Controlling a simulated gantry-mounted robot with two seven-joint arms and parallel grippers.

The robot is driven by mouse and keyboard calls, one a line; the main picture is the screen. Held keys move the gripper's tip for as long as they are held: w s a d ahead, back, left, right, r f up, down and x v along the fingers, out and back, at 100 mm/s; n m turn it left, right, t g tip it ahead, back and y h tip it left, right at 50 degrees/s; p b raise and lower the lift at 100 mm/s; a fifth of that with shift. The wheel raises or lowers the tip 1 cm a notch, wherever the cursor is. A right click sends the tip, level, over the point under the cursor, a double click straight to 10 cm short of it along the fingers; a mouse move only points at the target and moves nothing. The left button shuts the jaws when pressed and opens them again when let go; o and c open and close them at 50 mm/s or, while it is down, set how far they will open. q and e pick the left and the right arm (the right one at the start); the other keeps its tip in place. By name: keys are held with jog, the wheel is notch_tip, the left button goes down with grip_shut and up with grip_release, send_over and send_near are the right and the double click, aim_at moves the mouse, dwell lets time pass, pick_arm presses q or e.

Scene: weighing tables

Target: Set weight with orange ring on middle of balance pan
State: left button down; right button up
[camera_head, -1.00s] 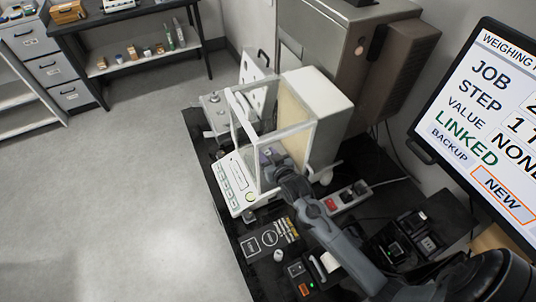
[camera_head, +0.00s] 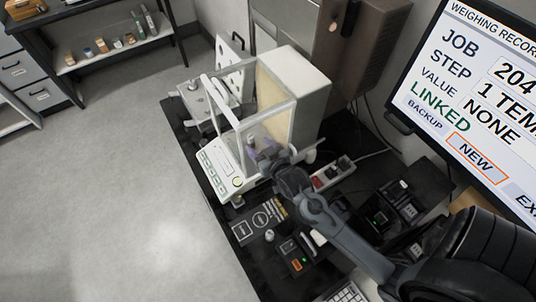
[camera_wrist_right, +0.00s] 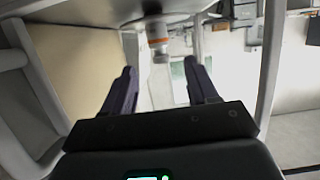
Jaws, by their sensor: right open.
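The white balance (camera_head: 217,172) stands on the black table, with a framed draft shield around its weighing chamber. My right gripper (camera_head: 257,147) reaches into the chamber from the right side, its purple fingers apart. A small grey weight (camera_head: 251,139) shows just beyond the fingertips in the head view. In the right wrist view the weight with the orange ring (camera_wrist_right: 158,40) lies ahead of my open fingers (camera_wrist_right: 162,72), apart from both. A pale, see-through shape shows between the fingers. The pan is not clearly visible, so I cannot tell how centred the weight is. My left gripper is not in view.
The shield's frame posts (camera_wrist_right: 270,60) stand close on both sides of the right gripper. A power strip (camera_head: 332,174), small devices (camera_head: 296,254) and a dark printed mat (camera_head: 260,222) lie right and in front of the balance. A monitor (camera_head: 480,110) stands at the right.

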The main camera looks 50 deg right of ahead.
jog(key=v, duration=0.5)
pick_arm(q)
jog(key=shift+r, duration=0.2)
pick_arm(e)
jog(key=s+a+f+n+g+y, duration=0.2)
jog(key=s+a+g, duration=0.3)
jog(key=s, duration=0.4)
jog(key=s+a+f+n+g+y, duration=0.2)
jog(key=s+a+g, duration=0.3)
jog(key=s, duration=0.4)
jog(key=shift+s+a+f+n+g, duration=0.15)
jog(key=shift+s+a+n+g, duration=0.15)
jog(key=shift+a+n, duration=0.2)
pick_arm(q)
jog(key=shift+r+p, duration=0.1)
jog(key=shift+p, duration=0.2)
